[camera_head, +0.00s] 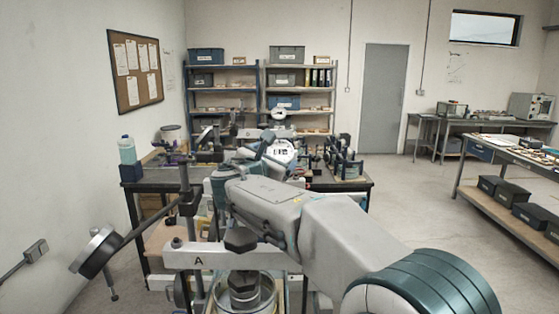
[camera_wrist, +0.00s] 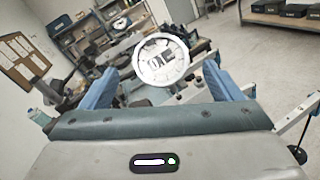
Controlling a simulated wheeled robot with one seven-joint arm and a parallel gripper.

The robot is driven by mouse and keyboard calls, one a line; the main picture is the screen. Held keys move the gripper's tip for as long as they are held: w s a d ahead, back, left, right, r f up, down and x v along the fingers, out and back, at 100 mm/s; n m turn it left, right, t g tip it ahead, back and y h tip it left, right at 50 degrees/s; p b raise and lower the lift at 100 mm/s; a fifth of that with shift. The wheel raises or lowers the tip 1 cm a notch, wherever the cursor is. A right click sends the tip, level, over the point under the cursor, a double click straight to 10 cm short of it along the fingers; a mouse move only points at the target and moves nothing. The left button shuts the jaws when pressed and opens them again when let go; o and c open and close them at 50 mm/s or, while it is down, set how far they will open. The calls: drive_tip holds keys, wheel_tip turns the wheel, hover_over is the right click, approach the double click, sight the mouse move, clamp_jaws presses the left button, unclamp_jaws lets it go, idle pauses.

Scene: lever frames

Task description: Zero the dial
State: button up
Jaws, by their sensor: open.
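A round white dial (camera_head: 281,152) with dark markings on its face stands beyond my arm in the head view. In the wrist view the dial (camera_wrist: 162,62) shows between the two blue fingers of my gripper (camera_wrist: 160,72), farther out than the fingertips. The fingers are wide apart with nothing between them, and I see no contact with the dial. The reading on the dial is too small and blurred to make out. In the head view my arm covers much of the frame around the dial.
A lever with a round dark weight (camera_head: 97,252) sticks out at the left, by a pale beam marked A (camera_head: 198,257). A glass vessel (camera_head: 243,291) stands at the front. A green bottle (camera_head: 127,150) is on the bench's left end.

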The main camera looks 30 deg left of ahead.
drive_tip(key=s+d+b, duration=0.1)
drive_tip(key=s+b, duration=0.1)
drive_tip(key=s, duration=0.6)
drive_tip(key=shift+d+r, duration=0.2)
